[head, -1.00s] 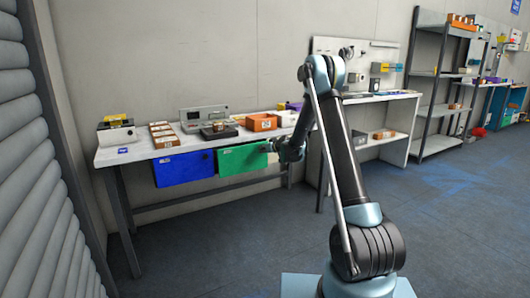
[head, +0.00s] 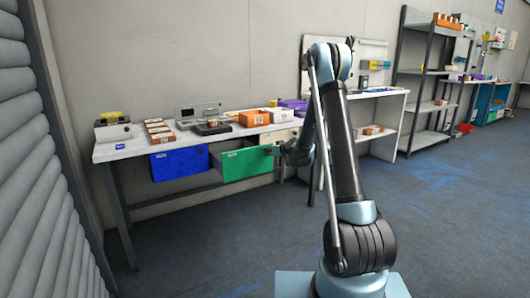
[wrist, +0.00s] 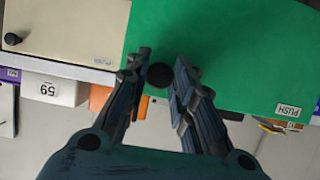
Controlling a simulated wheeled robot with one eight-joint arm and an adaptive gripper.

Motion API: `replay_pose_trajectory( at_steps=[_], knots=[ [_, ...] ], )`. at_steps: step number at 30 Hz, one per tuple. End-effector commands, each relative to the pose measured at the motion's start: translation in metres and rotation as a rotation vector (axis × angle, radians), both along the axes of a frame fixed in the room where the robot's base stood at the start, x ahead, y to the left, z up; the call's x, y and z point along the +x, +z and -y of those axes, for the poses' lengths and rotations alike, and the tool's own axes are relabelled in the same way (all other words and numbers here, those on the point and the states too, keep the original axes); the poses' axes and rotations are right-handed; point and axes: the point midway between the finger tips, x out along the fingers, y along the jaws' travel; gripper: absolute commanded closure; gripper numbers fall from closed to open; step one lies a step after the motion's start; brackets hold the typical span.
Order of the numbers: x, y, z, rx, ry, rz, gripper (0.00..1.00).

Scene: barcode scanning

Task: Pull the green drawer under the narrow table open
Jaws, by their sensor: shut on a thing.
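The green drawer (head: 246,165) hangs under the narrow table (head: 130,149), partly pulled out, with its side and a dark gap showing behind its front. In the wrist view its green front (wrist: 230,50) fills the upper right, with a round black knob (wrist: 159,76). My gripper (wrist: 160,68) has one finger on each side of this knob and is shut on it. In the head view my gripper (head: 274,151) is at the right end of the drawer front; the knob is hard to make out there.
A blue drawer (head: 179,163) is shut to the left of the green one. A beige drawer front (wrist: 65,28) with its own black knob is beside it. Boxes, a scale and an orange bin (head: 254,118) stand on the tabletop. Open floor lies in front.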

Motion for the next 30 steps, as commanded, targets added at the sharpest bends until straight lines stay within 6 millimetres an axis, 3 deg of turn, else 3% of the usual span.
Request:
replay_pose_trajectory(
  at_steps=[9,24,25,27,30],
  knots=[
    [-0.034,0.0,0.029,0.001,-0.004,-0.002,1.0],
    [-0.04,0.0,0.033,0.001,-0.005,-0.001,1.0],
    [-0.04,0.0,0.033,0.001,-0.005,-0.001,0.72],
    [-0.04,0.0,0.033,0.001,-0.005,-0.001,0.56],
    [-0.04,0.0,0.033,0.001,-0.005,-0.001,0.56]
  ],
)
